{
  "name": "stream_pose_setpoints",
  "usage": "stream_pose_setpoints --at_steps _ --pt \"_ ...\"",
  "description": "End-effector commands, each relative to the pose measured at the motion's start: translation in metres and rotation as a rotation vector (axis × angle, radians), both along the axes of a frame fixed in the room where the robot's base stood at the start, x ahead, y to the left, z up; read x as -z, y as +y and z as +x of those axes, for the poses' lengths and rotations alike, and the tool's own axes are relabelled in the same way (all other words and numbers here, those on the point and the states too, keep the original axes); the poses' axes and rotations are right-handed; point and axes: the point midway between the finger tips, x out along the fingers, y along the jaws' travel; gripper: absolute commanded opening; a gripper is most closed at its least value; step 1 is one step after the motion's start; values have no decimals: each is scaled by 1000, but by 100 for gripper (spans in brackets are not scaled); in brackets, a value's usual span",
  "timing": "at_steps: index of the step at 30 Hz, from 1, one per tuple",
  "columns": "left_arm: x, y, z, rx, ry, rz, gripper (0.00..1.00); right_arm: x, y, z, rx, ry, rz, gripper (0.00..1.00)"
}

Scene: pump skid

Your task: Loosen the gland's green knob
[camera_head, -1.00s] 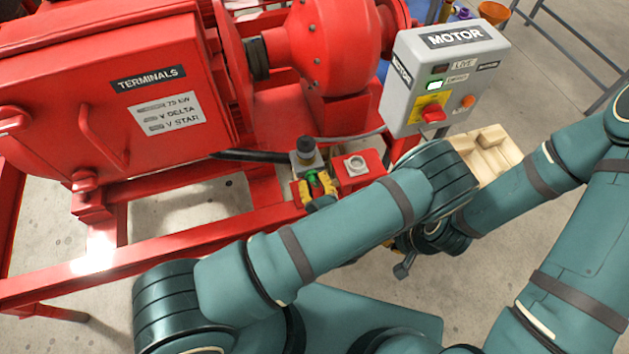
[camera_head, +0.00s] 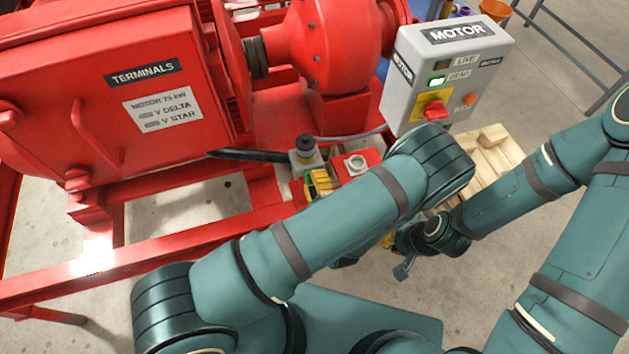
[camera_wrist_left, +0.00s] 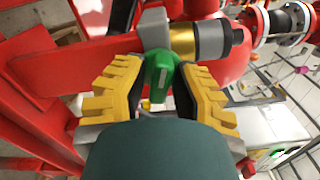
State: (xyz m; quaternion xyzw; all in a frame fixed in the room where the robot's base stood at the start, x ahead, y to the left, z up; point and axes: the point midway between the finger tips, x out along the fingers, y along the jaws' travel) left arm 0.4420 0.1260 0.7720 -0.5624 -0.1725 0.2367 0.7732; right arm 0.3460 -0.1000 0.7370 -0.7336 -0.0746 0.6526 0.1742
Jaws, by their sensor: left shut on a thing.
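The green knob (camera_wrist_left: 160,75) sits on the side of the gland in the left wrist view. The gland shows there as a grey block with a brass collar and a grey, dark-ended cylinder (camera_wrist_left: 203,40). My left gripper (camera_wrist_left: 162,92) has its yellow ribbed fingers on either side of the knob and is shut on it. In the head view, the left gripper (camera_head: 318,184) is below the gland's dark-topped fitting (camera_head: 304,150), and the knob is mostly hidden there. My right gripper (camera_head: 390,241) is largely hidden behind the left arm; its finger state is unclear.
A grey MOTOR box (camera_head: 445,72) with a red switch stands above my left arm's wrist. A red box with a grey bolt head (camera_head: 355,164) is right beside the gland. The red TERMINALS housing (camera_head: 110,110) fills the left. A wooden crate (camera_head: 492,160) is behind the arms.

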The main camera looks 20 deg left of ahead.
Motion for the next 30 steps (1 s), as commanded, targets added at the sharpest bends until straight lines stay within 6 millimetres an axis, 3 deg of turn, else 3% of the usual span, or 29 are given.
stream_pose_setpoints --at_steps 13,30 --pt "-3 1 3 1 -162 -224 0 11 0 2 1 -5 -1 0" --pt "-4 0 4 4 -196 -272 0 12 0 3 2 -7 -1 0"
